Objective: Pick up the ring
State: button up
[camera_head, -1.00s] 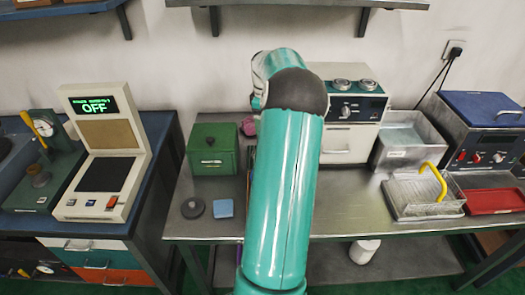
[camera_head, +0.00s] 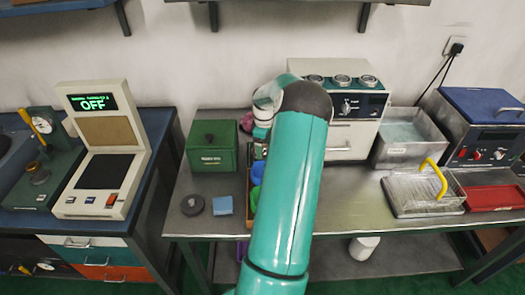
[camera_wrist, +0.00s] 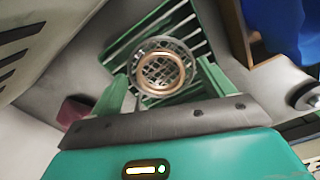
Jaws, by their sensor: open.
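A copper-coloured ring (camera_wrist: 160,92) shows in the wrist view, with a grey metal rim around it and a mesh pattern visible through it. A green slatted rack (camera_wrist: 194,32) lies behind it. My gripper (camera_wrist: 164,80) is open, with one green finger on each side of the ring in the picture. I cannot tell whether the fingers touch the ring or how far off it is. In the head view my own arm hides the gripper, and I cannot make out the ring there.
On the metal bench (camera_head: 350,222) stand a green box (camera_head: 212,146), a dark disc (camera_head: 192,205) and a blue block (camera_head: 222,205). A partly hidden bin (camera_head: 250,178) holds coloured pieces. A white machine (camera_head: 345,140), a metal basin (camera_head: 408,142) and a wire basket (camera_head: 422,200) stand to the right.

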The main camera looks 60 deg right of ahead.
jog(key=shift+f, duration=0.4)
